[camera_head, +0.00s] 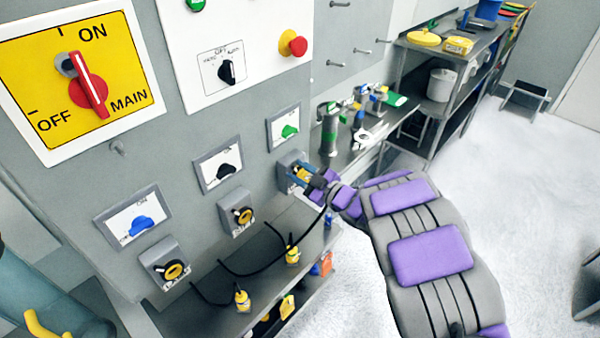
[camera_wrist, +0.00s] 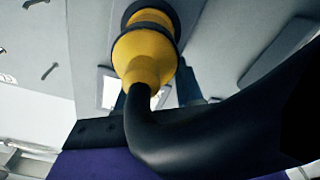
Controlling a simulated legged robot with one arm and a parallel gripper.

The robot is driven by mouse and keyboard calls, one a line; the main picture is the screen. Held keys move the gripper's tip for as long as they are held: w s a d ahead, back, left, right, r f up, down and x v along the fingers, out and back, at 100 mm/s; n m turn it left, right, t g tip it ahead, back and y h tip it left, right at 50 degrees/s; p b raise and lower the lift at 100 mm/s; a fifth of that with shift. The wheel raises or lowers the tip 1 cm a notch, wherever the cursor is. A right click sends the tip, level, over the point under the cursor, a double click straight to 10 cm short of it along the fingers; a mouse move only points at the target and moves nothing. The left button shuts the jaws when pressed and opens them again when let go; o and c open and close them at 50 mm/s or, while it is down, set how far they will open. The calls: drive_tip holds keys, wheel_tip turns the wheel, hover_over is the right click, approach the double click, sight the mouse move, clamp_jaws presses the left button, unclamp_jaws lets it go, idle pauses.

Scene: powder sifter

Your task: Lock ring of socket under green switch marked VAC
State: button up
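The green switch (camera_head: 289,131) is on a white label plate on the grey cabinet. Its socket (camera_head: 287,172) is a grey box directly below. My gripper (camera_head: 298,173) is at the front of this socket, its blue fingers on either side of a yellow plug (camera_head: 303,175). In the wrist view the yellow plug (camera_wrist: 145,62) has black bands, and a thick black cable (camera_wrist: 190,135) leaves it toward the lower right. The plug appears to be at the socket. The lock ring is not clearly seen, and whether the fingers press on the plug is hidden.
Sockets with yellow-black fronts sit under the black switch (camera_head: 226,172) and blue switch (camera_head: 141,225). Yellow plugs (camera_head: 242,298) (camera_head: 292,254) on black cables rest on the ledge below. A metal bench (camera_head: 350,150) with fittings stands right of the socket. Open floor lies right.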

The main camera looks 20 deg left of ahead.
sight(302, 158)
clamp_jaws()
idle(0.3)
drive_tip(key=shift+r+p, duration=0.1)
drive_tip(key=shift+p, duration=0.2)
drive_tip(key=m+p, duration=0.1)
drive_tip(key=p, duration=0.1)
drive_tip(key=m+p, duration=0.1)
drive_tip(key=w+r+m+p, duration=0.1)
drive_tip(key=p, duration=0.1)
drive_tip(key=shift+d+p, duration=0.25)
drive_tip(key=shift+p, duration=0.1)
drive_tip(key=m+p, duration=0.2)
drive_tip(key=w+m+p, duration=0.1)
drive_tip(key=p, duration=0.2)
drive_tip(key=shift+w+d+m, duration=0.2)
drive_tip(key=shift+d+m, duration=0.1)
drive_tip(key=shift+m, duration=0.1)
drive_tip(key=m+p, duration=0.1)
drive_tip(key=w+m+p, duration=0.1)
drive_tip(key=p, duration=0.1)
drive_tip(key=shift+d+f, duration=0.15)
drive_tip(key=shift+d, duration=0.05)
drive_tip(key=shift+w+d+f+m+p, duration=0.1)
drive_tip(key=shift+w+f+m+p, duration=0.1)
drive_tip(key=shift+m+p, duration=0.5)
drive_tip(key=shift+w+d+f+m+p, duration=0.1)
drive_tip(key=shift+w+f+m+p, duration=0.1)
drive_tip(key=shift+m+p, duration=0.45)
drive_tip(key=shift+m, duration=0.35)
